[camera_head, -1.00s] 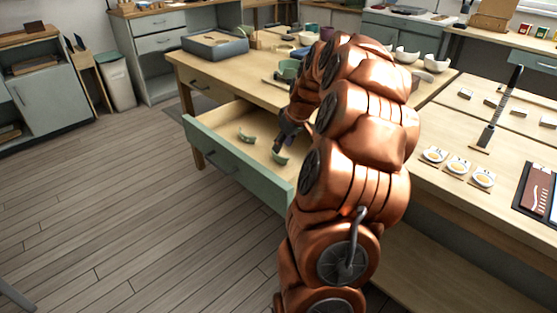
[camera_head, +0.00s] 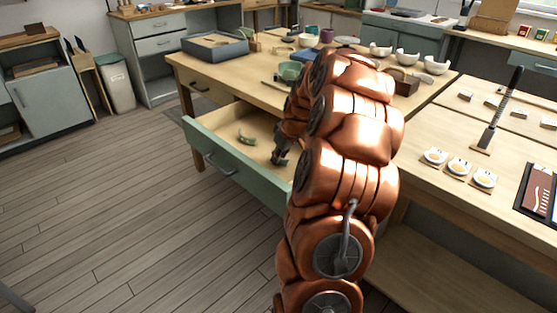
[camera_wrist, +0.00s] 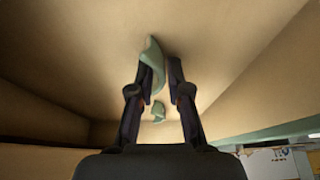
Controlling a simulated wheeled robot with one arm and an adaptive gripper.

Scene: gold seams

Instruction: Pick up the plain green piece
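A curved green piece (camera_wrist: 154,65) lies on the drawer floor between the fingers of my gripper (camera_wrist: 160,75) in the wrist view. It is close to the left finger, with a small gap to the right finger. My gripper is open and low inside the drawer; in the head view my gripper (camera_head: 279,158) hides this piece. A second green piece (camera_wrist: 158,111) shows in the wrist view. In the head view a green piece (camera_head: 247,139) lies toward the drawer's left side. I cannot tell from their surfaces which piece is plain.
The open drawer (camera_head: 235,168) has a green front and wooden walls around my gripper. The worktable (camera_head: 235,75) above it holds bowls and a grey tray (camera_head: 214,46). White bowls (camera_head: 436,65) stand at the back right. The floor left of the drawer is clear.

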